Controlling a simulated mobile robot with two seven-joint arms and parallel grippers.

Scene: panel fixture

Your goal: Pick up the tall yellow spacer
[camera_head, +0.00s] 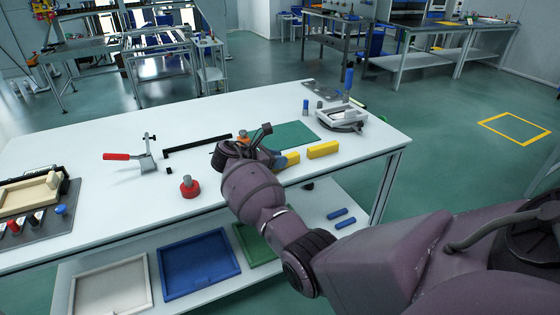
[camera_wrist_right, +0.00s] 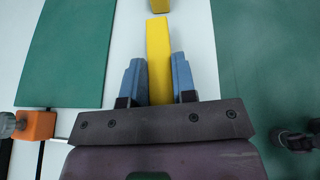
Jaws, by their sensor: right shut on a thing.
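A long yellow spacer (camera_wrist_right: 158,38) stands out between the blue fingers of my right gripper (camera_wrist_right: 158,64) in the right wrist view, with a finger against each side. In the head view the end of this spacer (camera_head: 293,157) shows just past the fingers of my right gripper (camera_head: 282,161), near the table's front edge. I cannot tell whether it touches the table. A second yellow block (camera_head: 323,150) lies just to its right; its end also shows at the top of the wrist view (camera_wrist_right: 159,5). My left gripper is out of view.
A green mat (camera_head: 297,134) lies behind the gripper, with a grey fixture (camera_head: 342,119) to its right. An orange part (camera_head: 243,136) sits close to my wrist. A red knob (camera_head: 189,187) and a red-handled clamp (camera_head: 118,157) stand left. The table's front right is clear.

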